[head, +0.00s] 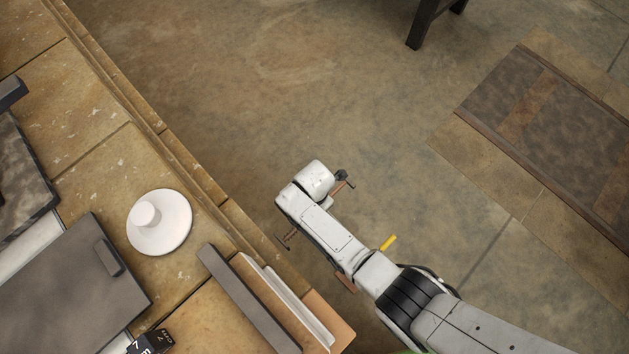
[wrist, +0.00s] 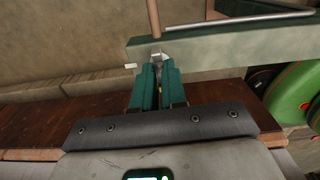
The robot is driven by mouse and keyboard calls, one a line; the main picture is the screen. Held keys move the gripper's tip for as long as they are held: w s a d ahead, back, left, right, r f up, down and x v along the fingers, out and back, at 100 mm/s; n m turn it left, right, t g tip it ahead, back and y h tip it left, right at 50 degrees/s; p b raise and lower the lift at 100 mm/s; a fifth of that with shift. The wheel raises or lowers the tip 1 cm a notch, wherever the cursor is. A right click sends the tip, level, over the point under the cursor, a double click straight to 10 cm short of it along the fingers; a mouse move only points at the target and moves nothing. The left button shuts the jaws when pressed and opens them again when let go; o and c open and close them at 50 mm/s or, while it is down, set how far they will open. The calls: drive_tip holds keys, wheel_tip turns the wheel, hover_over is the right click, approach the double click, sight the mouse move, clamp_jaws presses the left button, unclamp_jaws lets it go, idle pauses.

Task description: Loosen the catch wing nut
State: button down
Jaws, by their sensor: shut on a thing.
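In the wrist view my gripper (wrist: 158,70) has two teal fingers close together. They are shut on a small pale metal piece, which looks like the catch wing nut (wrist: 157,56), at the lower edge of a grey-green bar (wrist: 230,48). The fingers hide most of the nut, so its turn angle cannot be told. A thin brown rod (wrist: 153,18) rises just above it. In the head view my arm reaches over the floor to the right of the stone-topped counter; the nut and fingertips cannot be made out there.
A metal rod (wrist: 240,20) runs along the bar's top. Green round discs (wrist: 292,95) stand at right in the wrist view. The tiled counter (head: 95,165) holds a white knobbed disc (head: 165,225) and a grey flat box (head: 75,285). Floor (head: 300,90) beyond my arm is clear.

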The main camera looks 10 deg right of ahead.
drive_tip(key=shift+n, duration=0.3)
drive_tip(key=c, duration=1.2)
unclamp_jaws()
wheel_tip(320, 180, up, 11)
drive_tip(key=p, duration=0.3)
drive_tip(key=shift+f, duration=0.1)
